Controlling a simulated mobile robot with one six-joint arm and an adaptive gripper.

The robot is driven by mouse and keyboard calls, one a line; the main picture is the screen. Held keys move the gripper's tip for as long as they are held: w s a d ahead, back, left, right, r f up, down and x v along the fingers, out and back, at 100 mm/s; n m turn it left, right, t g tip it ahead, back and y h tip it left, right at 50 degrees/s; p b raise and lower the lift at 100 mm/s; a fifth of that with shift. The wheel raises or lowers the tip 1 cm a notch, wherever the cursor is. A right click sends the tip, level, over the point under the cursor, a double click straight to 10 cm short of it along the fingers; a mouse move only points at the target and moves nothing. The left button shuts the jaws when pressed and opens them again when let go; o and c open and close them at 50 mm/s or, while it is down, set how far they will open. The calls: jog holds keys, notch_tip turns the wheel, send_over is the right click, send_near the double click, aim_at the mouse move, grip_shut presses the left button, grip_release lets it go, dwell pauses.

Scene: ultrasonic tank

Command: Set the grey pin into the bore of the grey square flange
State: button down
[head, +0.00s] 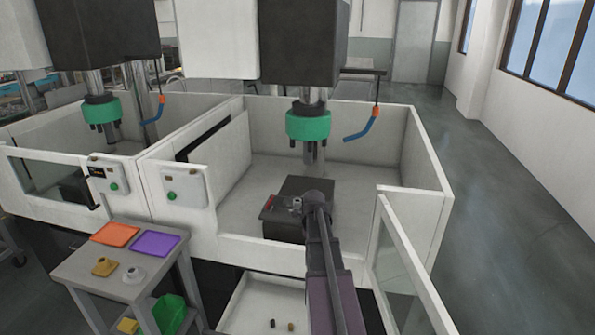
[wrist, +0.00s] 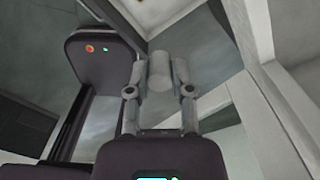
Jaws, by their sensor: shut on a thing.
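In the wrist view my gripper (wrist: 158,78) is shut on the grey pin (wrist: 158,68), a short plain cylinder between its two fingers. In the head view my arm reaches over the front wall into the machine enclosure, and its end is above or in front of a dark block; the fingers and pin are not clear there. A small grey piece (head: 296,203) sits at the top of the dark block (head: 283,228), beside my arm; it may be the grey square flange, but its bore cannot be made out. The wrist view does not clearly show the flange.
A green-collared spindle (head: 308,125) and a blue nozzle (head: 362,126) hang above the enclosure floor. The open door (head: 405,265) stands at right. A cart (head: 85,255) holds trays, a tan flange (head: 104,267) and a pale flange (head: 133,275). Two small pieces lie in the drawer (head: 250,305).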

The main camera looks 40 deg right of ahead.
notch_tip(320, 180, up, 15)
jog(key=p, duration=1.4)
jog(key=shift+s, duration=0.1)
